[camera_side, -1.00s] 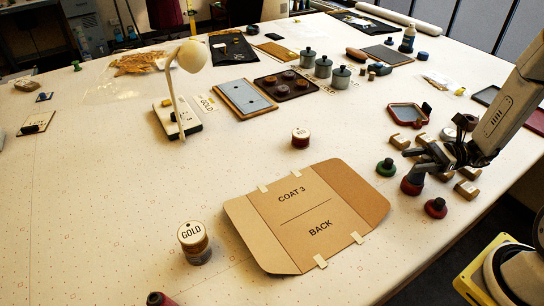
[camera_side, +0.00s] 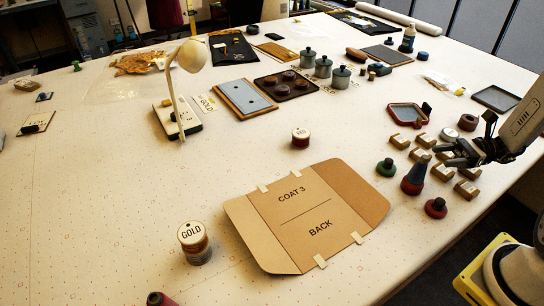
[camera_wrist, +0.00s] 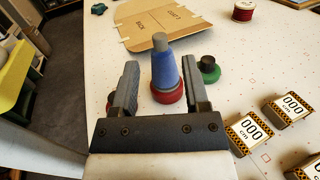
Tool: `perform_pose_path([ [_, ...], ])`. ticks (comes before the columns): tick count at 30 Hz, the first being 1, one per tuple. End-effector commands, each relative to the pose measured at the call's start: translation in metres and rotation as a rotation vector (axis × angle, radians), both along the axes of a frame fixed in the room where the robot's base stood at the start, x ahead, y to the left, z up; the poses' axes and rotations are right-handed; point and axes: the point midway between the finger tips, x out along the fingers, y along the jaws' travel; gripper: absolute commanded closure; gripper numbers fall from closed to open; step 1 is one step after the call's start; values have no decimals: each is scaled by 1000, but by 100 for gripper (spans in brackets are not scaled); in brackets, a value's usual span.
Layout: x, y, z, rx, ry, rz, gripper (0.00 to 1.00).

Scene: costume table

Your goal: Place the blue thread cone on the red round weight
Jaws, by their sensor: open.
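The blue thread cone (camera_side: 415,174) stands upright on a red round weight (camera_side: 411,188) at the right of the table. In the wrist view the cone (camera_wrist: 165,70) rises with its grey tip up, and the red weight (camera_wrist: 168,95) shows as a rim beneath it. My gripper (camera_side: 446,155) is open and apart from the cone, just right of it in the side view. In the wrist view the two fingers of my gripper (camera_wrist: 158,85) are spread, with the cone beyond and between them.
A green weight (camera_side: 386,168) stands left of the cone and another red weight (camera_side: 435,208) stands in front. Several tan blocks (camera_side: 421,155) lie behind and beside it. A cardboard pattern (camera_side: 305,215) lies to the left. The left of the table is mostly clear.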

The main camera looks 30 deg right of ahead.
Motion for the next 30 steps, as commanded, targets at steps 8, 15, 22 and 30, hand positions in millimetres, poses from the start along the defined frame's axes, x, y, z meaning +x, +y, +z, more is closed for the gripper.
perform_pose_path([
  [8,-12,-29,0,0,0,0,41],
  [15,-15,-35,0,0,0,0,41],
  [22,-15,-35,0,0,0,1,41],
  [30,-14,-34,0,-5,1,5,41],
])
